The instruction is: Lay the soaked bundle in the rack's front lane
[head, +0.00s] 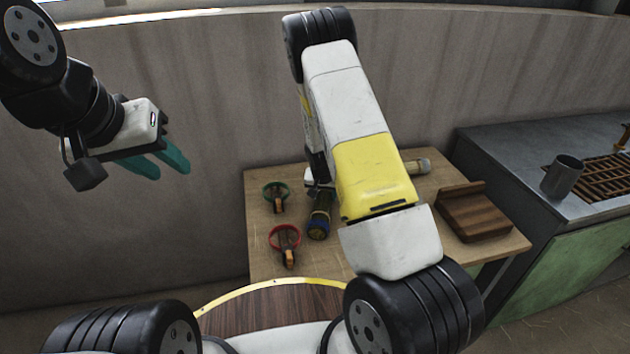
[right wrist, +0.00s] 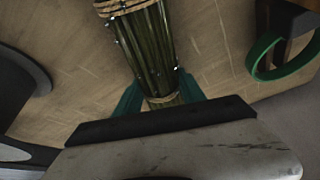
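A dark green bundle of stalks (right wrist: 150,50), bound with pale cord and dotted with small bright drops, runs between the teal fingers of my right gripper (right wrist: 160,94). The fingers press close on both its sides with no clear gap. In the head view the bundle (head: 319,216) shows its blue-banded end over the table; my right arm hides most of the grip. I cannot tell whether it touches the tabletop. The brown wooden rack (head: 475,213) stands on the table's right; its lanes are hard to make out. My left gripper (head: 165,163) is open and empty, off to the left.
A green-ringed tool (head: 277,196) and a red-ringed tool (head: 286,246) lie on the table's left. A pale roll (head: 418,166) lies at the back. A metal mug (head: 562,176) stands on the grey counter at right. Bare tabletop lies left of the rack.

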